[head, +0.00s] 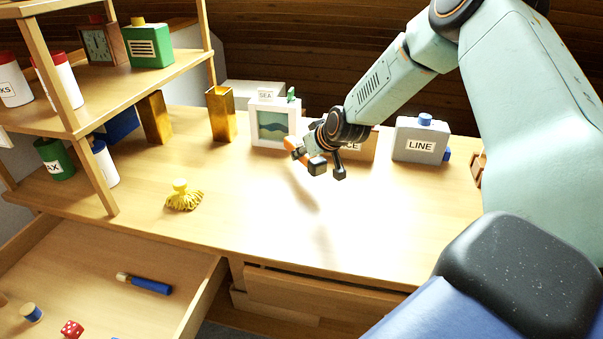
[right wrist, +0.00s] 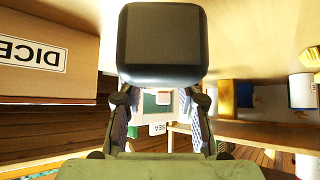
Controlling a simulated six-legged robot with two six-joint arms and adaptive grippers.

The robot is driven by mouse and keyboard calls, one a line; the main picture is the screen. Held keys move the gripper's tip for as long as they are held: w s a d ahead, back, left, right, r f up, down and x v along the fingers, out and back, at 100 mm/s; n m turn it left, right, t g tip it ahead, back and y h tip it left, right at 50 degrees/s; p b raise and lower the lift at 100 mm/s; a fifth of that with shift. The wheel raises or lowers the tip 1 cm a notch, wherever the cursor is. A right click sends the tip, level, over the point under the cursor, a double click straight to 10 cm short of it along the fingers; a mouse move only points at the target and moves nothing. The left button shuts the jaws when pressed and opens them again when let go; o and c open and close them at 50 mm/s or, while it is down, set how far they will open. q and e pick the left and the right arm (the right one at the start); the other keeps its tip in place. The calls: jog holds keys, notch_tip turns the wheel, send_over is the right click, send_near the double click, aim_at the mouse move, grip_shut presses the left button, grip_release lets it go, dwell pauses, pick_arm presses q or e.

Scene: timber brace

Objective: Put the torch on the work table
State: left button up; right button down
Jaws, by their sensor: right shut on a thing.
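My right gripper (head: 328,168) is above the work table (head: 250,218), in front of the white picture frame and the box behind it. Its two fingers show in the right wrist view (right wrist: 163,118). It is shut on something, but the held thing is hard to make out. A dark rounded block (right wrist: 163,45) stands in front of the fingers there, and a small orange piece (head: 296,145) shows beside the gripper in the head view. I cannot tell whether either is the torch. A blue tube with a pale end (head: 148,284) lies in the open drawer. My left gripper is out of view.
A yellow brush-like thing (head: 183,196) lies at the table's left. The picture frame (head: 273,127), a tan box (head: 360,146) and the LINE container (head: 420,140) stand along the back. A shelf (head: 85,90) rises at left. The open drawer (head: 75,250) is below. The table's middle is clear.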

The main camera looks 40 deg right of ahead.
aim_at(306, 176)
jog(key=shift+w+d+f, duration=0.1)
jog(key=shift+d+f, duration=0.4)
jog(key=shift+f, duration=0.35)
jog(key=f+b, duration=0.1)
jog(key=a+f+b, duration=0.1)
jog(key=f, duration=0.1)
jog(key=shift+b, duration=0.35)
jog(key=shift+d+f, duration=0.25)
jog(key=shift+d, duration=0.1)
jog(key=shift+a+r, duration=0.1)
jog(key=shift+a, duration=0.15)
jog(key=c, duration=1)
grip_release()
jog(key=shift+f, duration=0.25)
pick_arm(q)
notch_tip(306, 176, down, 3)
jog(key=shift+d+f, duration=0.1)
pick_arm(e)
jog(key=shift+o, duration=0.3)
jog(key=shift+r, duration=0.1)
